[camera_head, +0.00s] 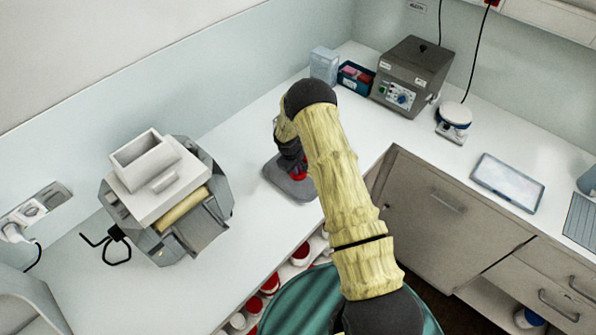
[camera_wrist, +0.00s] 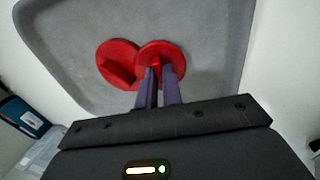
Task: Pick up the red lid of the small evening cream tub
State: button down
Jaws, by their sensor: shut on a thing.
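Two red lids show in the wrist view over a grey tray (camera_wrist: 75,50). The left red lid (camera_wrist: 112,60) has a raised bar handle. The right red lid (camera_wrist: 160,50) overlaps its edge in the picture. My gripper (camera_wrist: 160,75) is shut on the right red lid, its dark fingers close together at the lid's middle. I cannot tell whether this lid touches the tray or is slightly above it. In the head view, my gripper (camera_head: 292,162) is over the grey tray (camera_head: 275,178), with some red showing beneath. No label is readable on either lid, and I see no tub under them.
A grey machine with a white hopper (camera_head: 150,165) stands left on the white counter. A grey control box (camera_head: 412,72), a box with red and blue items (camera_head: 355,77) and a tablet (camera_head: 507,183) are on the counter. Red-lidded tubs (camera_head: 270,282) sit below the counter's edge.

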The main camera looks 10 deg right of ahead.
jog(key=shift+r, duration=0.1)
jog(key=shift+w+r, duration=0.1)
jog(key=shift+r, duration=0.1)
jog(key=w+d+b+v, duration=0.1)
jog(key=b+v, duration=0.3)
jog(key=v, duration=0.5)
jog(key=shift+d+r, duration=0.35)
jog(key=shift+d, duration=0.05)
